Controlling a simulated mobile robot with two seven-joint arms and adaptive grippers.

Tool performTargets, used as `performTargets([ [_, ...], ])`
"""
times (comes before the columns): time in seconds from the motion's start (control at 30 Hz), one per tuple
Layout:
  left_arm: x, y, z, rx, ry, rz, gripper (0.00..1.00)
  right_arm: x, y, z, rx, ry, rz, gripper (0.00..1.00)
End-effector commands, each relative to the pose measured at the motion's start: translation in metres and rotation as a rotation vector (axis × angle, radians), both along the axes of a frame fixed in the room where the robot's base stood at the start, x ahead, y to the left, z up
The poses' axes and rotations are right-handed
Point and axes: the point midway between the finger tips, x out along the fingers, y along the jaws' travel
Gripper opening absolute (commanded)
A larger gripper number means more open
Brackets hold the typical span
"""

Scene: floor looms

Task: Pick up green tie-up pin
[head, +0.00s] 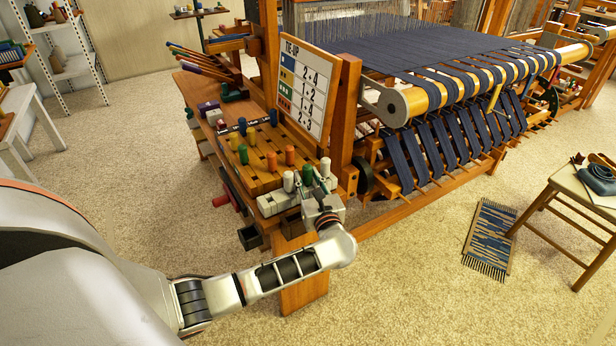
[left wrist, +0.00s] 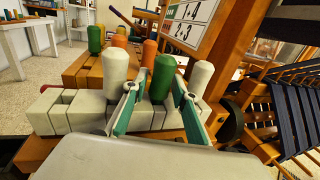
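A green tie-up pin (left wrist: 162,76) stands upright in a pale slotted block (left wrist: 88,112), between two white pins, one to its left (left wrist: 115,72) and one to its right (left wrist: 201,77) in the left wrist view. In the head view the green pin (head: 307,175) is at the near end of the pegboard, partly hidden by my gripper. My left gripper (left wrist: 156,84) is open, its teal fingers spread to either side of the green pin with gaps showing. I cannot tell how far the pin reaches in between them. My right gripper is out of view.
Behind the block is a wooden pegboard (head: 262,181) with orange, yellow, green and blue pins. A tie-up chart (head: 303,87) and a loom post (head: 345,110) rise close behind. The loom with blue cloth (head: 420,50) fills the right. A stool (head: 575,185) stands at far right.

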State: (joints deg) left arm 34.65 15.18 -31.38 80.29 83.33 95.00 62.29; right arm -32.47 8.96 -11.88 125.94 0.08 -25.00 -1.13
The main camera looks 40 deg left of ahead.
Motion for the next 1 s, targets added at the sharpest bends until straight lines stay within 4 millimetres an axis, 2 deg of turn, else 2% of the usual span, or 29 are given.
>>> performTargets([
  [0.23,0.001,0.002,0.000,-0.001,0.001,0.000,0.28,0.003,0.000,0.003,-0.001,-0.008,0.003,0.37],
  [0.27,0.001,0.002,0.000,-0.001,0.001,0.000,0.22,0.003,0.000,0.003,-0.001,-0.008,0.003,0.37],
  [0.33,0.001,0.001,0.000,-0.001,0.001,0.000,0.04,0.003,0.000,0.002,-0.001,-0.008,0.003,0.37],
  [0.37,0.001,0.001,0.000,-0.001,0.001,0.000,0.00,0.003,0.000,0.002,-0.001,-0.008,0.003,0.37],
  [0.77,0.001,0.001,0.003,-0.001,-0.002,0.000,0.00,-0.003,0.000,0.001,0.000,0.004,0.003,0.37],
  [1.0,0.001,0.001,0.028,-0.003,-0.007,0.000,0.00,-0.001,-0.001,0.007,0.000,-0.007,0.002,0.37],
])
